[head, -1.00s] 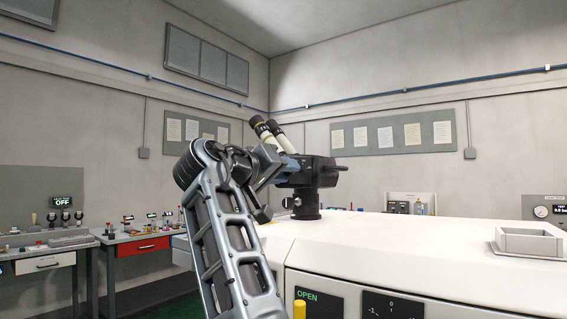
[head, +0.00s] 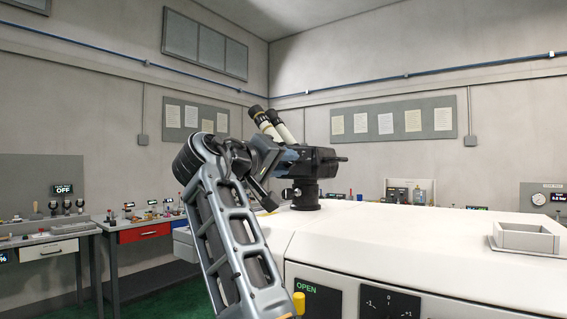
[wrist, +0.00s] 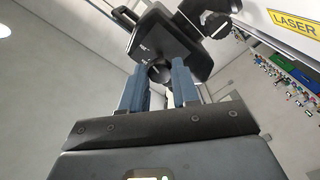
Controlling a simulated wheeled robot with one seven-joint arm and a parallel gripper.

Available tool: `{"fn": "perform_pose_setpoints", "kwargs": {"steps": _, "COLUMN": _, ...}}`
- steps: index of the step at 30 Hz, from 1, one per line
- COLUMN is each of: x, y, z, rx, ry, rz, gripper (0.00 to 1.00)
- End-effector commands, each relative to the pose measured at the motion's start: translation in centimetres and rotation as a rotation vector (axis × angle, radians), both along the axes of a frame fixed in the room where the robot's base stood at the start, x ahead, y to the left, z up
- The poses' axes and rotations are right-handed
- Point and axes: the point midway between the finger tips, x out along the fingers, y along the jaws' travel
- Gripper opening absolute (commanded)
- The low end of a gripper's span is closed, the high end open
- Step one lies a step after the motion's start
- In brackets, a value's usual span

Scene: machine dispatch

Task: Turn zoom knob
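The microscope has a dark head (head: 318,160) on a black column (head: 305,193), with two white eyepieces (head: 270,124) rising to its upper left. In the wrist view, its black head (wrist: 165,42) fills the top middle. A round dark knob (wrist: 160,72) on its underside lies between and just past my blue fingertips; I take this as the zoom knob. My gripper (wrist: 160,72) has its two fingers apart, on either side of the knob; contact is not clear.
The microscope stands on a broad white machine top (head: 400,235) with a square raised rim (head: 527,237) at right. A front panel with a green OPEN label (head: 308,289) is below. Workbenches with small items (head: 145,228) stand at left.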

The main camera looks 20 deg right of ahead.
Motion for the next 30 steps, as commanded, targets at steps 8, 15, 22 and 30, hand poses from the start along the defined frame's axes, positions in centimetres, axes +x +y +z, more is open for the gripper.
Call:
{"fn": "perform_pose_setpoints", "kwargs": {"steps": 8, "x": 0.0, "y": 0.0, "z": 0.0, "rx": 0.001, "ry": 0.0, "rz": -0.001, "gripper": 0.55}}
{"fn": "perform_pose_setpoints", "kwargs": {"steps": 15, "x": -0.1, "y": 0.1, "z": -0.1, "rx": 0.001, "ry": 0.0, "rz": -0.001, "gripper": 0.55}}
{"fn": "perform_pose_setpoints", "kwargs": {"steps": 22, "x": -1.7, "y": 2.4, "z": -0.3, "rx": 0.003, "ry": -0.002, "rz": 0.002, "gripper": 0.55}}
{"fn": "perform_pose_setpoints", "kwargs": {"steps": 30, "x": -4.0, "y": 5.6, "z": -0.2, "rx": 0.002, "ry": -0.001, "rz": 0.001, "gripper": 0.55}}
